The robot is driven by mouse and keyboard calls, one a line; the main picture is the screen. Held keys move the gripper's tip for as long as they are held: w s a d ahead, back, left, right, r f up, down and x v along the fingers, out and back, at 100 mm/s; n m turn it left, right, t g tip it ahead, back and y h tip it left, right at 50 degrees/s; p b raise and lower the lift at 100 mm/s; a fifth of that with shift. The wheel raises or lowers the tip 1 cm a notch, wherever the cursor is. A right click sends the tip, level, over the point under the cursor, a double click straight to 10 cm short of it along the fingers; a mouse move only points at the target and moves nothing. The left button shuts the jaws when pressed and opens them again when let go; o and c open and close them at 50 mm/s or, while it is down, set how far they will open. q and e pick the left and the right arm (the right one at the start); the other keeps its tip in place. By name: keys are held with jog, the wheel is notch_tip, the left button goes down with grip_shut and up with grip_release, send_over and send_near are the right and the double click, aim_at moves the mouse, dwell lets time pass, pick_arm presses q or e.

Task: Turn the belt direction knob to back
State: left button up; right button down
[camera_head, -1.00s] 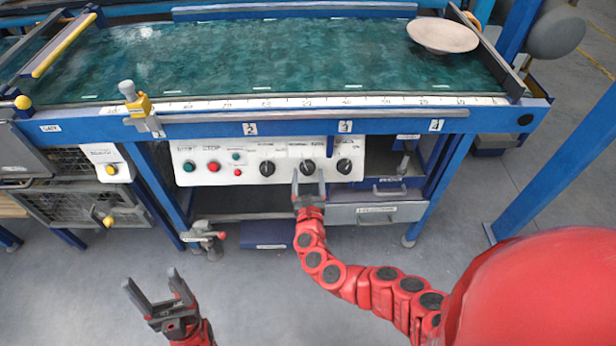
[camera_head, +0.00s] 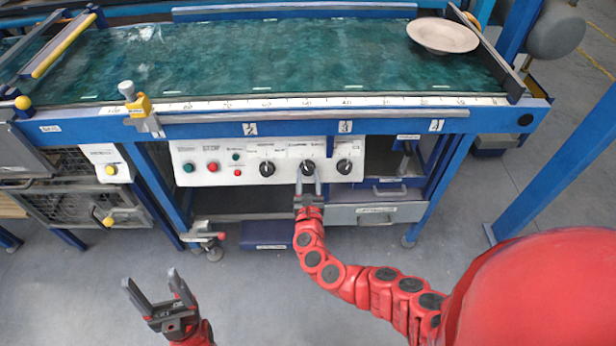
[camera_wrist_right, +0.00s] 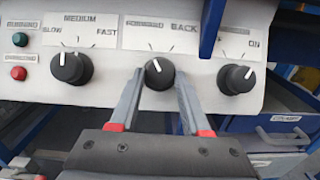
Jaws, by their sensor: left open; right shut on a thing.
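The belt direction knob (camera_head: 308,167) is the black middle knob of three on the white panel. In the right wrist view the knob (camera_wrist_right: 158,74) sits below the FORWARD and BACK labels. Its white pointer is nearly straight up, tilted slightly left. My right gripper (camera_head: 309,180) is shut on the knob. In the right wrist view its fingers (camera_wrist_right: 157,90) stand on either side of the knob, with the tips beside its lower sides. My left gripper (camera_head: 152,287) is open and empty, low at the left, away from the panel.
A speed knob (camera_wrist_right: 71,68) is to the left, and an ON knob (camera_wrist_right: 237,79) is to the right. A blue post (camera_wrist_right: 211,27) stands close between the direction and ON knobs. Green and red buttons (camera_head: 213,167) are further left. A plate (camera_head: 441,36) lies on the belt.

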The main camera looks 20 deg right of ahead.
jog(key=m+h, duration=0.1)
jog(key=m+b, duration=0.1)
jog(key=m, duration=0.1)
jog(key=m+g+h, duration=0.1)
jog(key=m, duration=0.1)
jog(key=shift+w+a+h+b, duration=0.15)
jog(key=shift+a+h+b, duration=0.15)
jog(key=shift+a+b, duration=0.05)
jog(key=shift+m+g+h, duration=0.5)
jog(key=shift+m+g, duration=0.2)
jog(key=shift+m, duration=0.5)
jog(key=m, duration=0.1)
jog(key=m+g+h, duration=0.1)
jog(key=m, duration=0.1)
jog(key=m+b, duration=0.1)
jog(key=shift+w+a+r+g, duration=0.15)
jog(key=shift+r+g, duration=0.1)
jog(key=shift+g, duration=0.15)
jog(key=shift+r+m+g+h, duration=0.1)
jog(key=shift+m+g+h, duration=0.5)
jog(key=shift+m, duration=1.1)
jog(key=shift+m+g, duration=0.3)
jog(key=shift+g, duration=0.1)
jog(key=shift+c, duration=1.8)
grip_release()
